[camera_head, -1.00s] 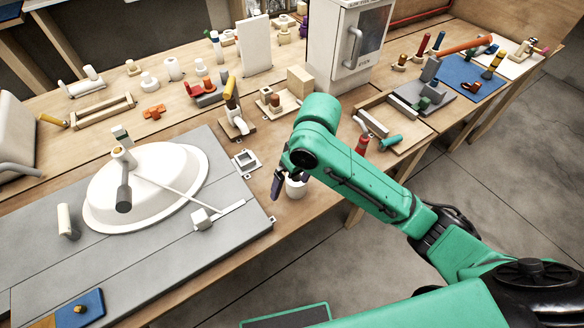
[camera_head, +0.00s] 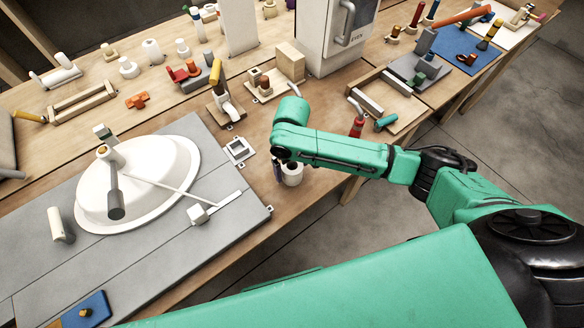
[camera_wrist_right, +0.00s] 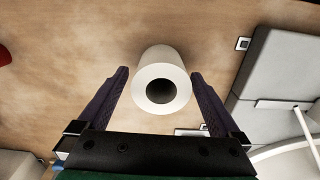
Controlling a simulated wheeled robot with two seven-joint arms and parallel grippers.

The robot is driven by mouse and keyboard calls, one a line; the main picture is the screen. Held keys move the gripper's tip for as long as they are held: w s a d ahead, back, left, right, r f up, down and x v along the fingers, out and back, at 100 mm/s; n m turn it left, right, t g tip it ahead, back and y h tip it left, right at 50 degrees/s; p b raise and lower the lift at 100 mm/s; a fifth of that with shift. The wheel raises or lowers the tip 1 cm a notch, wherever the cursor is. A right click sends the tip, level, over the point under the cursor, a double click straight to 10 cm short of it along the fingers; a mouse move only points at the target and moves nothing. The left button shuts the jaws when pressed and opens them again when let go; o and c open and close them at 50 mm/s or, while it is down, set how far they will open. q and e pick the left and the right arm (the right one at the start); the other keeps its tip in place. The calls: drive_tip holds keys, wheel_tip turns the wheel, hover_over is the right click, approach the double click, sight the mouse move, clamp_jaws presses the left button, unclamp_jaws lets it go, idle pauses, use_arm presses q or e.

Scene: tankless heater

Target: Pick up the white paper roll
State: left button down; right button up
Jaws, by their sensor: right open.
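The white paper roll (camera_head: 292,178) stands upright on the wooden table, close to the front edge. My right gripper (camera_head: 281,172) points down right at it; the arm hides part of the roll. In the right wrist view the roll (camera_wrist_right: 160,60) shows its round end with a dark hole. The open fingers of the right gripper (camera_wrist_right: 160,74) reach along both sides of it, with a gap visible on each side. My left gripper is not in view.
A grey board (camera_head: 45,255) with a white basin (camera_head: 160,175) lies to the left. A small white square frame (camera_head: 239,150) sits close behind the roll. A red bottle (camera_head: 356,128) and a wooden tray (camera_head: 410,112) are to the right.

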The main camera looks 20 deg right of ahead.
drive_tip(key=shift+s+f, duration=0.15)
drive_tip(key=shift+f, duration=0.3)
clamp_jaws()
drive_tip(key=shift+r, duration=0.15)
